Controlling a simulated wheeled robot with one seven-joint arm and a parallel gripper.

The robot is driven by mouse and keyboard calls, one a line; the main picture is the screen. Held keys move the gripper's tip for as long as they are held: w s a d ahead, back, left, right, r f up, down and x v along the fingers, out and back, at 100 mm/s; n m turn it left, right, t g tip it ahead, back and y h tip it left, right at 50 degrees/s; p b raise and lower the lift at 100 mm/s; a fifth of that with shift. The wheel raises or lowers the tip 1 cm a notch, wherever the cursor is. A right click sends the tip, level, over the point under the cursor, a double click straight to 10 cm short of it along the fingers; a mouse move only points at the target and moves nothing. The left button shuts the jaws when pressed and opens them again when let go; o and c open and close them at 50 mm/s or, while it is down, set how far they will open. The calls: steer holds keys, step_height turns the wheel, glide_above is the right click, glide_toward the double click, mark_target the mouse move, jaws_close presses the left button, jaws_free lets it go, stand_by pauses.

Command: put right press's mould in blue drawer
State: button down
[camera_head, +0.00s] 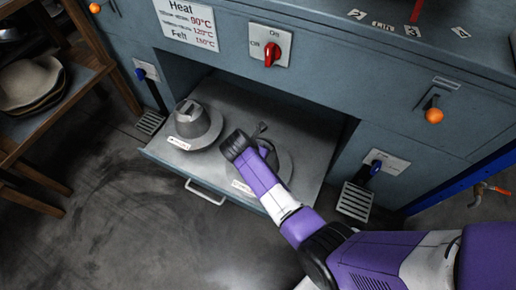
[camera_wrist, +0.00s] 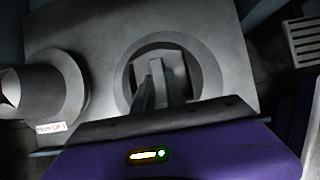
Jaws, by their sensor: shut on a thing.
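A drawer (camera_head: 160,153) with a grey, bluish tray is pulled out from the bench. A round grey mould (camera_head: 286,168) is at the right of the tray, largely hidden by my arm in the head view. In the wrist view this right mould (camera_wrist: 205,66) shows as a round brim with a raised block in the middle. My gripper (camera_wrist: 162,80) is shut on that block from above. The mould appears to be on or just above the tray; I cannot tell which. A second grey mould (camera_head: 196,125) with a label stands upright on the tray's left side, apart from my gripper.
The drawer's handle (camera_head: 206,192) sticks out at the front. A red switch (camera_head: 271,53) is on the bench front above. Pedals (camera_head: 354,200) stand low at the right and left. A wooden shelf with hats (camera_head: 30,82) is at the left. The floor in front is clear.

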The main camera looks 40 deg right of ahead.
steer(key=shift+w+f+b, duration=0.15)
steer(key=shift+f+b, duration=0.3)
steer(key=shift+f, duration=0.95)
steer(key=c, duration=1.4)
jaws_free()
steer(key=shift+f, duration=0.15)
steer(key=shift+o, duration=0.2)
steer(key=shift+r, duration=0.4)
steer(key=p+v, duration=0.5)
steer(key=v, duration=0.6)
steer(key=shift+s+a+r, duration=0.2)
steer(key=shift+s, duration=0.1)
steer(key=shift+d, duration=0.1)
